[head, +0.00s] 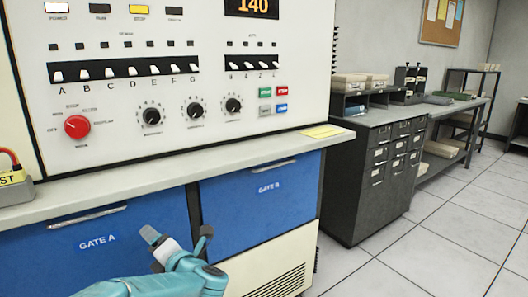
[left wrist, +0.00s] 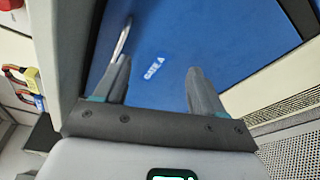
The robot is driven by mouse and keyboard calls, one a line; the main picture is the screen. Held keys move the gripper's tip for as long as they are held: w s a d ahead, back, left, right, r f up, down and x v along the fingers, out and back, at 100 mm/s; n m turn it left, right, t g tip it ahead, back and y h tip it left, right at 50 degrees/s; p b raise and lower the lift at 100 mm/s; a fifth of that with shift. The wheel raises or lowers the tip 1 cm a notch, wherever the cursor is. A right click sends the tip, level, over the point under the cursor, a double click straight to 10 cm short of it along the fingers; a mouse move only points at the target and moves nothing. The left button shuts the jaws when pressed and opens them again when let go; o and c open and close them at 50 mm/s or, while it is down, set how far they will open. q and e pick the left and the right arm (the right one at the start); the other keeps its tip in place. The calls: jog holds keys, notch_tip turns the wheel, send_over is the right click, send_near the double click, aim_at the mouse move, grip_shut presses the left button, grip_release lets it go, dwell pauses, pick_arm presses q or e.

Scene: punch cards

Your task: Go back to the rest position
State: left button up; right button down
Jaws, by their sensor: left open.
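My left gripper (head: 178,240) is in front of the blue drawers, near the seam between GATE A and GATE B, in the head view. In the left wrist view its two fingers (left wrist: 158,88) are spread apart with nothing between them. The blue GATE A drawer front (head: 100,265) is behind it; its label and silver handle also show beyond the fingers in the left wrist view (left wrist: 150,45). The blue GATE B drawer front (head: 265,205) is to the right. Both look closed. My right gripper is in neither view.
The white console panel (head: 180,90) with switches and dials rises above a pale ledge (head: 170,168). A yellow card (head: 322,132) lies on the ledge's right end. A dark cabinet (head: 365,190) stands to the right, with open tiled floor (head: 450,235) beside it.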

pick_arm(q)
notch_tip(320, 180, down, 16)
jog(key=s+a+m+h, duration=0.1)
jog(key=a+m+h, duration=0.2)
jog(key=m, duration=0.4)
jog(key=s+d+f+m+g+h, duration=0.25)
jog(key=s+f+m+h, duration=0.2)
jog(key=s+f, duration=0.5)
jog(key=s+d+f+m+g+h, duration=0.2)
jog(key=s+d+f+m+h, duration=0.3)
jog(key=f, duration=0.7)
jog(key=s+d+f+m+g+h, duration=0.2)
jog(key=s+d+m+g, duration=0.15)
jog(key=s+m, duration=0.4)
jog(key=s+d+f+m+g+h, duration=0.1)
jog(key=s+d+m+g+h, duration=0.3)
jog(key=s, duration=0.7)
notch_tip(320, 180, up, 20)
jog(key=d+m+y+p, duration=0.1)
jog(key=y+p, duration=0.1)
jog(key=p, duration=1.8)
jog(key=shift+t, duration=0.4)
jog(key=shift+o, duration=0.3)
jog(key=shift+f+y, duration=0.1)
jog(key=shift+y, duration=0.15)
